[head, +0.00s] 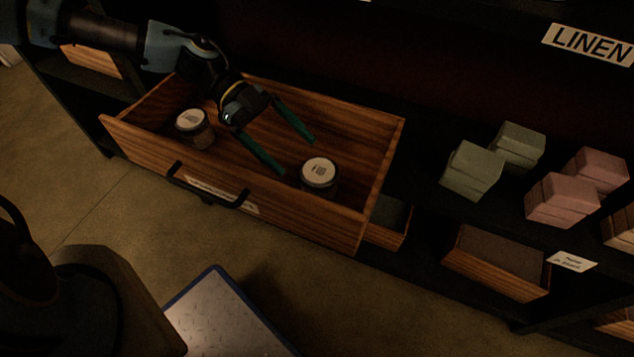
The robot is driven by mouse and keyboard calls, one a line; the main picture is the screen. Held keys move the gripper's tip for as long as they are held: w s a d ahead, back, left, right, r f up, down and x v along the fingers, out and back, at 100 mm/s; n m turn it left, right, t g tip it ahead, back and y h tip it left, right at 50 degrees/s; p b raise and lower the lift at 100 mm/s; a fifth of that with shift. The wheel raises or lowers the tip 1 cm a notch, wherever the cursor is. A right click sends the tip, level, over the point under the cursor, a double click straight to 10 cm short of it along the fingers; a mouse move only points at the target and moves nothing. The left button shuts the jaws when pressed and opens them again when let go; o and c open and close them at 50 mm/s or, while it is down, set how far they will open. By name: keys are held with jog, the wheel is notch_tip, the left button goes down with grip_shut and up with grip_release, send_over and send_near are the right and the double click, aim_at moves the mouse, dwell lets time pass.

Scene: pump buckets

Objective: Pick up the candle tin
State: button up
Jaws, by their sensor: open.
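Two round tins with white labelled lids stand upright in an open wooden drawer (389,150). One tin (319,175) is at the drawer's right front. The other tin (194,128) is at the left. I cannot tell from the lids which one is the candle tin. My gripper (298,158) reaches into the drawer from the upper left with its two green fingers spread apart and nothing between them. The fingertips are just above and left of the right tin, apart from it as far as I can see.
The drawer has a dark handle (208,194) and raised wooden walls around the tins. Green blocks (472,170) and pink blocks (562,200) sit on the dark shelf to the right, below a LINEN sign (591,44). A blue-edged grey panel (222,318) lies in front.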

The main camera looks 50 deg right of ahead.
aim_at(319, 179)
jog(key=x, duration=0.8)
jog(key=shift+s+a+b, duration=0.15)
jog(key=shift+b, duration=0.2)
jog(key=shift+r, duration=0.1)
jog(key=c, duration=1.3)
